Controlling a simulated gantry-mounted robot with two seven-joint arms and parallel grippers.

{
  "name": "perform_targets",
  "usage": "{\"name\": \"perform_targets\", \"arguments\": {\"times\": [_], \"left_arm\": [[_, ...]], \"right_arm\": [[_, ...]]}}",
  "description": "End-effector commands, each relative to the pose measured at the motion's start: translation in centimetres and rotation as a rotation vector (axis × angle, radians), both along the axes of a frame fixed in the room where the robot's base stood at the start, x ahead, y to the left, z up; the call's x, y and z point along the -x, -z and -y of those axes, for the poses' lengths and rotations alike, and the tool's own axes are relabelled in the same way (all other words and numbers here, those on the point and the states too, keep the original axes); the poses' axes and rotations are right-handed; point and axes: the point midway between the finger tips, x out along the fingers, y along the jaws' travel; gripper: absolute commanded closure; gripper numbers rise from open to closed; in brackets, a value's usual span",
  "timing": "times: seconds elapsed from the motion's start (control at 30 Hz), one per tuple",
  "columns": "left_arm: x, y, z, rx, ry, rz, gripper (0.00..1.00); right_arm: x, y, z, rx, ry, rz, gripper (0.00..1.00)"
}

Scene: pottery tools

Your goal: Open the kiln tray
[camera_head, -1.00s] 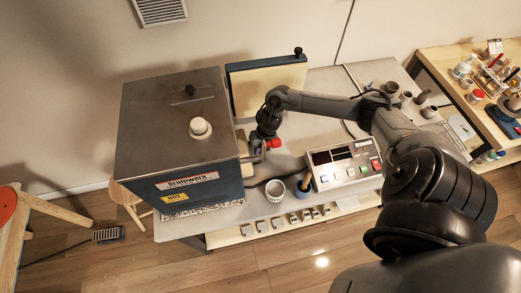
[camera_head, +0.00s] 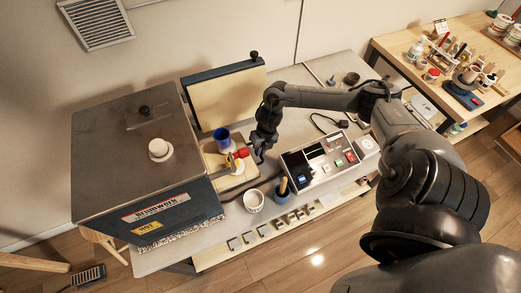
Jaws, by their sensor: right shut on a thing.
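The kiln (camera_head: 145,150) is a dark metal box with a blue front at the left. Its door (camera_head: 228,97), a cream panel with a blue edge, stands open at the back. The pale kiln tray (camera_head: 213,158) sticks out of the kiln's open side, partly drawn out. A blue cup (camera_head: 222,138) stands on it, with small red and yellow items beside the cup. My right gripper (camera_head: 257,154) is at the tray's outer edge, shut on what appears to be its handle; the fingers hide the grip. My left gripper is not in view.
A control box (camera_head: 322,160) with coloured buttons sits close to the right of my gripper. A white cup (camera_head: 254,200) and a blue pot (camera_head: 282,190) stand in front. A shelf of small pieces runs below. A tool table (camera_head: 445,65) stands at the right.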

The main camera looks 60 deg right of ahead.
Motion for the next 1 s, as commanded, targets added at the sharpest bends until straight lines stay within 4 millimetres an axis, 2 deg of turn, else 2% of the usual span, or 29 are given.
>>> {"name": "perform_targets", "arguments": {"times": [0.1,0.13,0.3,0.67,0.83,1.0], "left_arm": [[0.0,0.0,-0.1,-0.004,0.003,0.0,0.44],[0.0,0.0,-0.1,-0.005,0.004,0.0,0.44],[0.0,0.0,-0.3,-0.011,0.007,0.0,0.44],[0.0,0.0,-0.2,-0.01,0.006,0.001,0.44],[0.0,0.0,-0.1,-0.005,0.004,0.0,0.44],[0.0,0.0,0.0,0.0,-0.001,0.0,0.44]], "right_arm": [[0.0,0.0,0.0,-0.001,-0.001,-0.001,1.0],[0.0,0.0,0.0,-0.001,0.0,-0.001,0.85],[0.0,0.0,0.0,0.0,0.0,0.0,0.62],[0.0,-0.4,0.1,0.001,0.001,0.001,0.62],[0.2,-2.3,0.4,0.002,-0.001,0.001,0.62],[0.6,-5.2,0.9,0.004,-0.002,0.002,0.62]]}}
